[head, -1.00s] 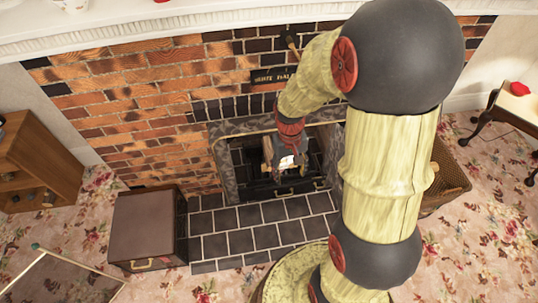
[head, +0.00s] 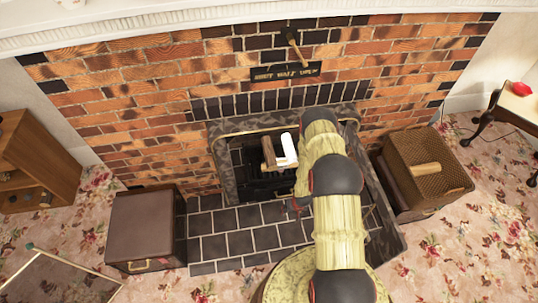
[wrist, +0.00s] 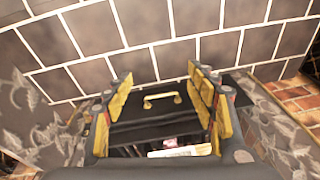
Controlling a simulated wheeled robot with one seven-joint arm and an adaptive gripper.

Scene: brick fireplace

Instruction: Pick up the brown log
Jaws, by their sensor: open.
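A brown log-like piece (head: 268,152) sits in the dark fireplace opening in the head view. A lighter piece with a bright white face (head: 289,149) stands right beside it. A tan log (head: 425,169) lies on the lid of the wicker basket at the right. I cannot tell for sure which one is the brown log. My gripper (wrist: 158,75) is open and empty in the wrist view, facing the grey hearth tiles and a black front with a brass handle (wrist: 162,99). In the head view it is mostly hidden by my arm, low before the fireplace opening.
The stone fireplace surround (head: 222,165) frames the opening. A brown box (head: 145,225) stands left of the tiled hearth (head: 245,240). The wicker basket (head: 440,155) stands at the right. A wooden cabinet (head: 35,155) is at far left. Carpet is open at lower right.

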